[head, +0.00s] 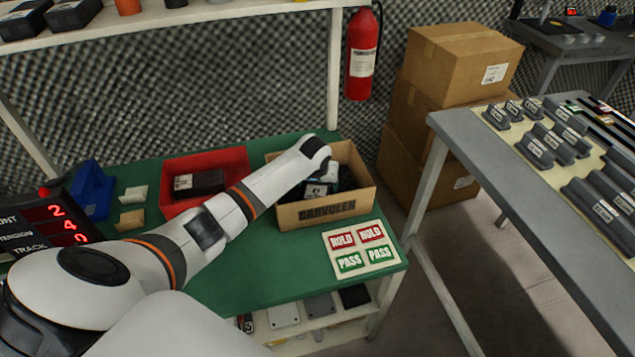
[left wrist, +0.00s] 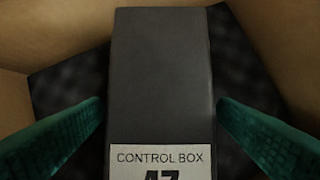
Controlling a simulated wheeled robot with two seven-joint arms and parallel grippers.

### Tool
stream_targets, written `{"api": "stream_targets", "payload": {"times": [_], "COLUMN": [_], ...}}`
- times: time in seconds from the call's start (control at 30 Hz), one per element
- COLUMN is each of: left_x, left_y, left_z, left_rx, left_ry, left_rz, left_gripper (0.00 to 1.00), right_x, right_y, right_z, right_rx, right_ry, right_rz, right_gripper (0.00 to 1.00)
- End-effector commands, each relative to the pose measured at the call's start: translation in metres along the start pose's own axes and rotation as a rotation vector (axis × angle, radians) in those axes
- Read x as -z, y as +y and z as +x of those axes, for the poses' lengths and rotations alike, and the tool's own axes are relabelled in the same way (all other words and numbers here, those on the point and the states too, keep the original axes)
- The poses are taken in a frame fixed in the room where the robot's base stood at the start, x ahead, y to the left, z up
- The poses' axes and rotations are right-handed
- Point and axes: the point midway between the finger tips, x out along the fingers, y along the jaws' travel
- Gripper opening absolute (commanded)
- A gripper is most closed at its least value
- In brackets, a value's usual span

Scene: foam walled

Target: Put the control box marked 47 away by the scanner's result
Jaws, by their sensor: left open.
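The control box (left wrist: 160,75) marked 47 is dark grey with a white label, seen close up in the left wrist view. It lies inside the open cardboard box (head: 318,212) lettered CARVOLEN, on the green-topped bench. My left gripper (left wrist: 160,118) reaches down into that box; its two green fingers stand open, one on each side of the control box, with dark gaps between. In the head view my left arm hides much of the inside. A card (head: 361,248) with red HOLD and green PASS marks lies at the bench's front right. My right gripper is not in view.
A red bin (head: 176,165) holding a dark labelled box (head: 198,184) stands left of the cardboard box. A blue holder (head: 91,190) and a red-digit display (head: 55,225) are further left. A grey table (head: 470,150) with grey blocks stands right, across a floor gap.

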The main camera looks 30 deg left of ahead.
Motion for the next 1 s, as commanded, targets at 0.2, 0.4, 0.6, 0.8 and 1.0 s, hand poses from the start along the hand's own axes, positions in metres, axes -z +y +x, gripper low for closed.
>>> {"api": "stream_targets", "payload": {"times": [0.2,0.4,0.6,0.8,1.0], "left_x": [-0.003,-0.006,-0.006,-0.005,-0.005], "left_y": [0.001,0.000,0.000,0.000,0.000], "left_z": [-0.006,-0.042,-0.087,-0.119,-0.131], "left_rx": [0.000,0.001,0.001,0.001,0.000], "left_ry": [-0.002,-0.002,-0.002,0.000,0.000], "left_rz": [0.000,0.002,0.001,0.001,-0.001], "left_gripper": [0.82,0.82,0.82,0.82,0.82], "right_x": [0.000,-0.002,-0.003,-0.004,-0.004], "right_y": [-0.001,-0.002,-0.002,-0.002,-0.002], "right_z": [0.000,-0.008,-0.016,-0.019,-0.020], "right_rx": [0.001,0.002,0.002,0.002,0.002], "right_ry": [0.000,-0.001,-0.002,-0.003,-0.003], "right_rz": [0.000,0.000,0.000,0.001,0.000], "right_gripper": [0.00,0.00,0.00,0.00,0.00]}}
